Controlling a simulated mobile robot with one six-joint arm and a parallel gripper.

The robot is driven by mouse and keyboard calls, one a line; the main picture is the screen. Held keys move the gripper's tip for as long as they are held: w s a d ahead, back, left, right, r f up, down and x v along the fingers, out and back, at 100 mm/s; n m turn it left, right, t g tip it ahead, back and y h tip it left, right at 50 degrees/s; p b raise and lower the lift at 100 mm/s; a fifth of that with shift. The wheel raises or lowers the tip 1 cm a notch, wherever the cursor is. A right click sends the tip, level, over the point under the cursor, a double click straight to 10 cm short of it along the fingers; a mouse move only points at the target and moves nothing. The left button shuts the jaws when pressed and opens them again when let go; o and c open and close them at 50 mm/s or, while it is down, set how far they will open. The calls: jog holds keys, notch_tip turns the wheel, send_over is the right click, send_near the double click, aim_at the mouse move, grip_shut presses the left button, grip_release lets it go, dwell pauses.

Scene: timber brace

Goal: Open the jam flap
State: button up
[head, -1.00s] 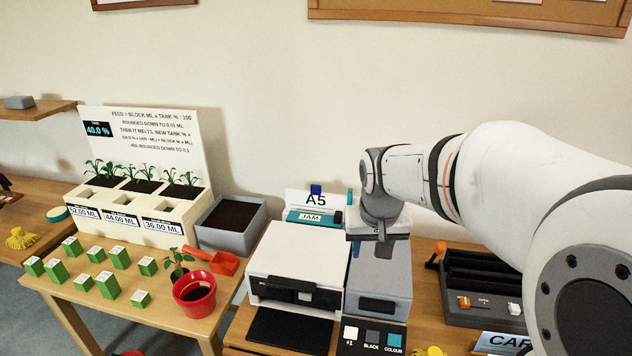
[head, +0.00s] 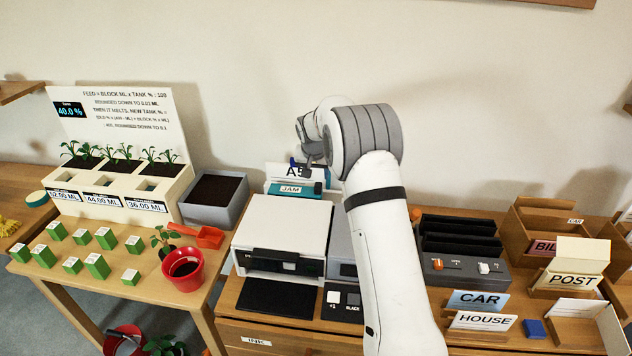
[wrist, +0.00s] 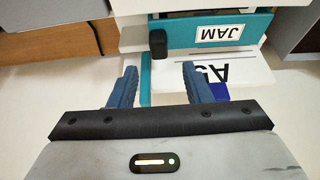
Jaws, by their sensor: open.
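The jam flap is a teal panel with a white JAM label (head: 290,189), behind the white printer (head: 285,225) in the head view. In the wrist view the teal flap (wrist: 184,32) appears upside down at the top. A dark knob (wrist: 158,43) sits at the flap's left end there. My gripper (wrist: 157,82) is open, its two blue fingers apart with nothing between them. The knob lies just beyond the gap between the fingertips, with no contact visible. In the head view my gripper is above and behind the flap, partly hidden by my arm.
A white A5 card (wrist: 228,72) stands close to the right finger, with a blue piece (wrist: 215,91) by it. A grey soil box (head: 214,198) is left of the printer. A grey unit right of the printer is partly hidden by my arm.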

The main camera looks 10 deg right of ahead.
aim_at(318, 184)
jog(key=p+x, duration=0.1)
jog(key=x, duration=0.5)
jog(key=shift+f, duration=0.25)
jog(key=shift+c, duration=0.6)
grip_shut()
